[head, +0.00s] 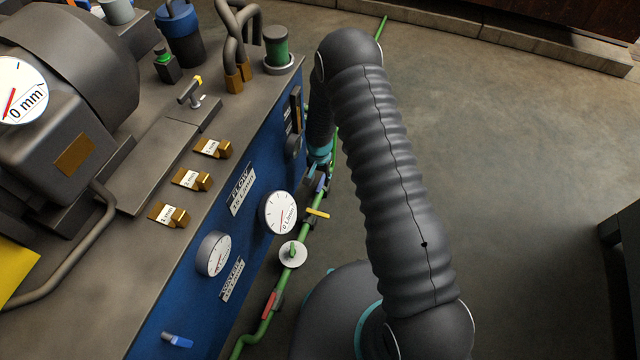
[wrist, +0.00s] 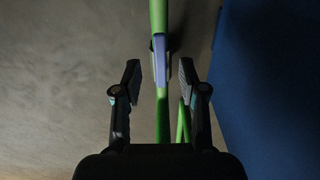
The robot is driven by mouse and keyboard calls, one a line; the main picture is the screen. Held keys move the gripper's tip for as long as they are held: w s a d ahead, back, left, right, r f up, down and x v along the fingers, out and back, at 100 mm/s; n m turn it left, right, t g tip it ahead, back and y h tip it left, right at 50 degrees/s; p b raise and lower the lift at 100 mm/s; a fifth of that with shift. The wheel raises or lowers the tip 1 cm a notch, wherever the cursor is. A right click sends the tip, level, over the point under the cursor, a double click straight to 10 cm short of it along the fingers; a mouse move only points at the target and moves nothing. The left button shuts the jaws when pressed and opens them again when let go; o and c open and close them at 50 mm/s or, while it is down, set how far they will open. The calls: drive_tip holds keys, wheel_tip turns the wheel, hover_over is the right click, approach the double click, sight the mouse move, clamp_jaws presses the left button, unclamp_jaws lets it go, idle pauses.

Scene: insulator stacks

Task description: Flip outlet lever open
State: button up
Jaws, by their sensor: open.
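A blue-violet lever (wrist: 161,58) lies along a green pipe (wrist: 158,14) in the wrist view, in line with it. I take it for the outlet lever, though no label for it can be read. The same lever (head: 321,184) shows small in the head view, beside the blue panel. My gripper (wrist: 160,80) is open, with one finger on each side of the lever's line and gaps on both sides. Whether the fingertips are level with the lever in depth I cannot tell. In the head view my gripper (head: 316,168) is partly hidden by my arm.
The blue panel (head: 262,180) stands close on the gripper's right in the wrist view. Along the green pipe are a yellow lever (head: 317,212), a round white gauge or disc (head: 292,253) and a red lever (head: 268,305).

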sight(320, 187)
drive_tip(key=shift+f, duration=2)
clamp_jaws()
